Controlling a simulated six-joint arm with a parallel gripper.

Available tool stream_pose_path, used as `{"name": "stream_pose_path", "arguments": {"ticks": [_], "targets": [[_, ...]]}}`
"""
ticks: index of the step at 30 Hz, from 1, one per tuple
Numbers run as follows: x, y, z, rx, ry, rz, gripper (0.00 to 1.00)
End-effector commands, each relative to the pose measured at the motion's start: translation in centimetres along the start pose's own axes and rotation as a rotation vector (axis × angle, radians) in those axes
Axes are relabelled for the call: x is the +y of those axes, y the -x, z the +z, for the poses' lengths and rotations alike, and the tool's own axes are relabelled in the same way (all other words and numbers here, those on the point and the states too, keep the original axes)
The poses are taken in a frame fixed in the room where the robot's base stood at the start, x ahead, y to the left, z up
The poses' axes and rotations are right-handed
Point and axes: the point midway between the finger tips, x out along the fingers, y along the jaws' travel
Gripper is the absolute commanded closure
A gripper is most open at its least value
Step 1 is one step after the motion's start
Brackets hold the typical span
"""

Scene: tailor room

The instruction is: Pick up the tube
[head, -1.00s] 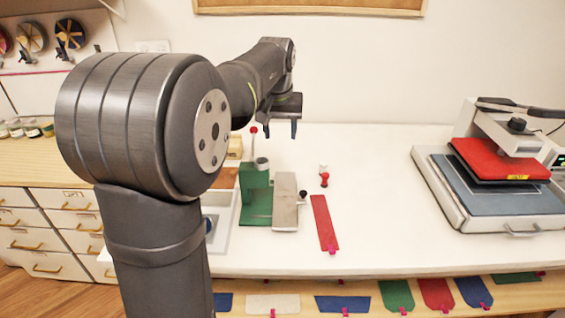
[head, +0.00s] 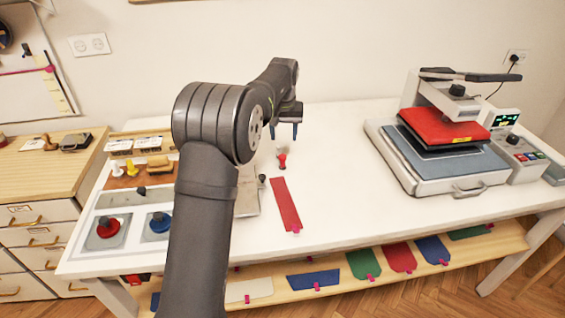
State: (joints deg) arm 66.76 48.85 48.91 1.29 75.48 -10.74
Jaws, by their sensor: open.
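No thing in the head view can be surely told as the tube. A small red item with a pale upper part (head: 282,161) stands on the white table (head: 340,160) and may be it; it is too small to be sure. My gripper (head: 286,131) is open, its two dark fingers pointing down, with nothing seen between them. In the picture it is just above the small red item, apart from it; the depth between them is hard to judge.
A red strip (head: 286,204) lies in front of the red item. A dark knob (head: 262,180) on a metal plate (head: 247,196) is close to my arm. A heat press (head: 445,140) stands at right. A tray with red and blue round pieces (head: 108,231) is at left.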

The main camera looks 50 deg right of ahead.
Motion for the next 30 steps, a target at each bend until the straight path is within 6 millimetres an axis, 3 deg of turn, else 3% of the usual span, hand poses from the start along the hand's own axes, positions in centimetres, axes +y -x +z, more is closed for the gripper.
{"name": "stream_pose_path", "arguments": {"ticks": [6, 16, 24, 30], "targets": [[-0.1, -4.1, 0.0, -0.001, 0.0, 0.0, 0.49], [-0.2, -6.3, 0.1, -0.002, 0.001, 0.0, 0.49], [-0.4, -10.1, 0.2, -0.001, 0.0, 0.0, 0.49], [-0.4, -10.4, 0.2, 0.002, 0.0, 0.001, 0.49]]}}
